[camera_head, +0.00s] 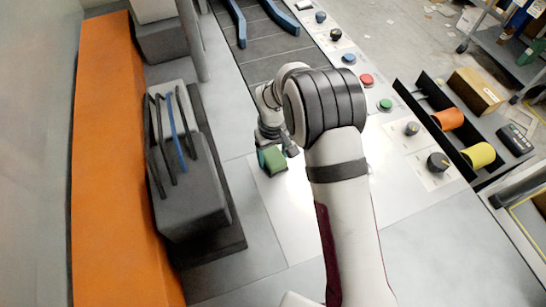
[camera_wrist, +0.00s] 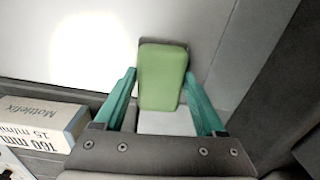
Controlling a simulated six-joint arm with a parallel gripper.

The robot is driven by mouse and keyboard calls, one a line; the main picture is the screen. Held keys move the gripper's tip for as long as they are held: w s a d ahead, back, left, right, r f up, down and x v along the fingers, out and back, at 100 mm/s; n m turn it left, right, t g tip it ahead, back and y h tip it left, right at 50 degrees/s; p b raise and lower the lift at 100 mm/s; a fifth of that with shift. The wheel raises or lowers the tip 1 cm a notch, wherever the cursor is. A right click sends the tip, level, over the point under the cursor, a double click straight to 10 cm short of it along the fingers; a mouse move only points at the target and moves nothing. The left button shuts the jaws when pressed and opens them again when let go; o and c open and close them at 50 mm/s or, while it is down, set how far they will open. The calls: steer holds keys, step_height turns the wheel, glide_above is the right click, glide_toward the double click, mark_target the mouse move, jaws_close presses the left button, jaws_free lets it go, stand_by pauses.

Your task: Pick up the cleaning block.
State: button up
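The cleaning block is a green block with rounded edges (camera_wrist: 162,75), in the middle of the wrist view. In the head view it shows as a small green shape (camera_head: 272,160) at the end of my arm, over a pale panel. My gripper (camera_wrist: 160,72) has two teal fingers, one on each side of the block. The fingers are apart. A narrow gap shows on the left, while the right fingertip is close to the block's edge and I cannot tell if it touches. My arm hides part of the gripper (camera_head: 282,150) in the head view.
A box with printed text (camera_wrist: 40,122) lies left of my gripper in the wrist view. A grey block with dark and blue rods (camera_head: 190,200) stands left in the head view. Buttons and knobs (camera_head: 385,105) line the right panel, beside a dark tray with coloured rolls (camera_head: 410,95).

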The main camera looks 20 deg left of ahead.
mark_target(273, 155)
steer(key=c, duration=0.6)
step_height(273, 155, up, 4)
steer(key=shift+r, duration=0.2)
steer(key=w+d+r, duration=0.1)
steer(key=d+r, duration=0.5)
steer(key=d, duration=0.5)
steer(key=shift+w+d+r, duration=0.15)
steer(key=shift+d+r, duration=0.15)
steer(key=shift+d, duration=0.05)
